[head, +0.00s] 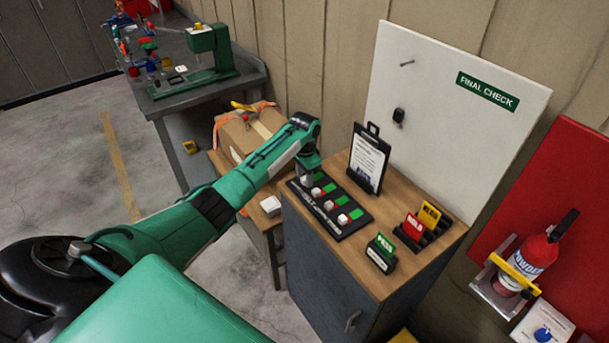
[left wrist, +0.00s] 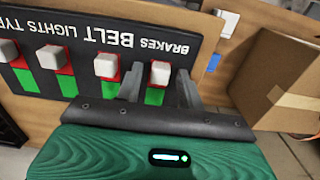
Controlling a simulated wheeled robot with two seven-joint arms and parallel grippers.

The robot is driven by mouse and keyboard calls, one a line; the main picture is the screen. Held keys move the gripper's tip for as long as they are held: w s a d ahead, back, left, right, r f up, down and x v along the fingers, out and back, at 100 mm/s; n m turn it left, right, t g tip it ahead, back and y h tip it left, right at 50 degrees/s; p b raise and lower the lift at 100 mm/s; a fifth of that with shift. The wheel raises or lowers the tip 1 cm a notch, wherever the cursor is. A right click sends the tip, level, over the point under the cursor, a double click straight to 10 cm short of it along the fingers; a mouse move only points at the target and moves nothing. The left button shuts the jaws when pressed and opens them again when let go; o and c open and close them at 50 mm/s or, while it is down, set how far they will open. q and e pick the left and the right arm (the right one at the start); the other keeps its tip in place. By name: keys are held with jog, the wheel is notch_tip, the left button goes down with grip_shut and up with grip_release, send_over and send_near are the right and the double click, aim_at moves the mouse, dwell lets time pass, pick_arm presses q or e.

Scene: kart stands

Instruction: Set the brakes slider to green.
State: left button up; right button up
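The black slider panel (head: 347,232) lies on the wooden cabinet top, with several white knobs on red and green tracks. In the left wrist view, the brakes slider knob (left wrist: 160,72) is at the right end of the row. It sits at the red end of its track, and green (left wrist: 154,97) shows on the side toward my gripper. My left gripper (head: 306,178) is over this end of the panel. In the left wrist view its open fingers (left wrist: 159,84) stand on either side of the brakes knob, with gaps visible. My right gripper is out of view.
The belt knob (left wrist: 107,65) is just left of one finger. A clipboard (head: 369,158) stands behind the panel. Card holders (head: 381,253) stand to its right. A cardboard box (head: 247,133) is beyond the arm, on a lower table.

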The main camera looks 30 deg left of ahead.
aim_at(317, 177)
pick_arm(q)
grip_shut()
jog(key=w+b, duration=0.1)
jog(key=w+d+b, duration=0.1)
jog(key=w, duration=0.1)
jog(key=w+b, duration=0.1)
jog(key=shift+w+d+f, duration=0.1)
jog(key=shift+w+d, duration=0.1)
jog(key=shift+d, duration=0.2)
jog(key=shift+r, duration=0.2)
grip_release()
jog(key=shift+o, duration=0.9)
jog(key=shift+w+f, duration=0.1)
jog(key=shift+w, duration=0.05)
notch_tip(317, 177, up, 14)
jog(key=b, duration=0.4)
